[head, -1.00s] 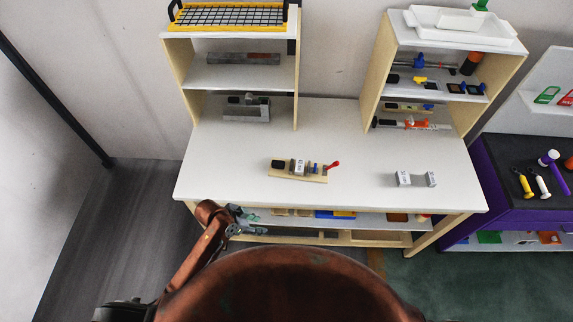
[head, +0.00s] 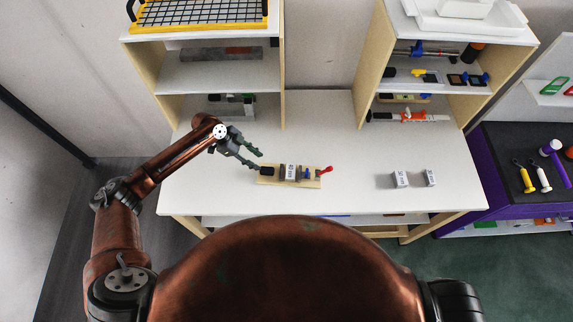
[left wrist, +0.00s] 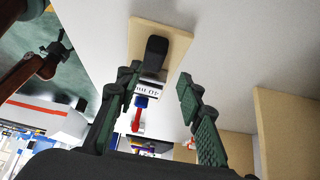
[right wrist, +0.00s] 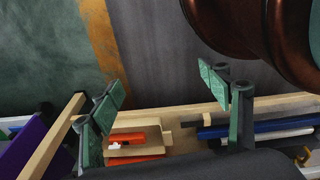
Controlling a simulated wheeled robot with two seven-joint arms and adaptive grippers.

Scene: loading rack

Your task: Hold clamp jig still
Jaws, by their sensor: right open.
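The clamp jig (head: 274,180) lies on the white table, a wooden base with a black block, a grey labelled block (head: 291,172), a blue part and a red-tipped handle (head: 326,170). My left gripper (head: 260,161) is open just left of the jig, above the table and apart from it. In the left wrist view the jig's board (left wrist: 172,40) shows beyond and between the open green-padded fingers (left wrist: 160,88). My right gripper (right wrist: 172,90) is open and empty, beside the shelf under the table. It is not seen in the head view.
Two grey labelled blocks (head: 400,180) (head: 430,178) stand on the table's right. Shelf units (head: 218,75) (head: 432,80) stand at the back left and back right. A purple bench (head: 525,200) with tools is at the far right. The table between jig and blocks is clear.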

